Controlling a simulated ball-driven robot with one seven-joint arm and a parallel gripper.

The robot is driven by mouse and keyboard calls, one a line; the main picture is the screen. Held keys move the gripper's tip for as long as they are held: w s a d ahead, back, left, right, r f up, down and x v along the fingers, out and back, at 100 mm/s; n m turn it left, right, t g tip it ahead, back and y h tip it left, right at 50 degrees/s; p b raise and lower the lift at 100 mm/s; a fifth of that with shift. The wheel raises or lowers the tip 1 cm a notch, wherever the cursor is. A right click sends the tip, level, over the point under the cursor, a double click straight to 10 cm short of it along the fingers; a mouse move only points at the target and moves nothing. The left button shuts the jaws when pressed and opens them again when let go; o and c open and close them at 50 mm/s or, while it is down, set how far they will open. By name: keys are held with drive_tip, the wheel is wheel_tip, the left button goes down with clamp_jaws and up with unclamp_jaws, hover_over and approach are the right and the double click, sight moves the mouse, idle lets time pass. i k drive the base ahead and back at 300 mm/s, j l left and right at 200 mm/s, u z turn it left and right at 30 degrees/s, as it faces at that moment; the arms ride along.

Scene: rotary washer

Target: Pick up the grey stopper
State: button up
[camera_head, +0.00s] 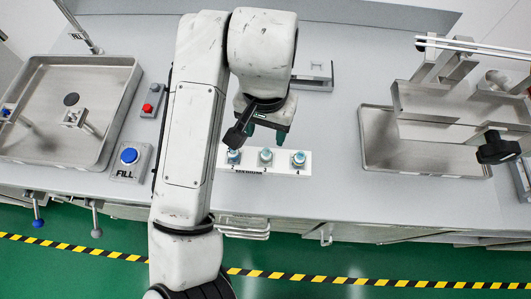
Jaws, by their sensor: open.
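A white rack (282,171) with printed numbers lies on the grey worktop and carries small stoppers in a row. The middle stopper (265,155) looks greyer than the bluer right stopper (298,158) and the left stopper (233,157). My gripper (266,136) is just behind and above the middle one in the picture, pointing down, with its dark green fingers apart and nothing seen between them. I cannot tell its height above the stopper.
A metal basin (35,145) is on the left, near a blue FILL button (129,156) and a red button (147,108). A metal machine (440,103) stands over a tray (378,160) on the right. The worktop right of the rack is clear.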

sight(155, 87)
drive_tip(key=i+j+u, duration=0.2)
drive_tip(key=j, duration=0.35)
drive_tip(key=i+j+u, duration=0.15)
drive_tip(key=i+j, duration=0.2)
drive_tip(key=j, duration=0.15)
drive_tip(key=i+j+u, duration=0.2)
drive_tip(key=i+j, duration=0.15)
drive_tip(key=j, duration=0.1)
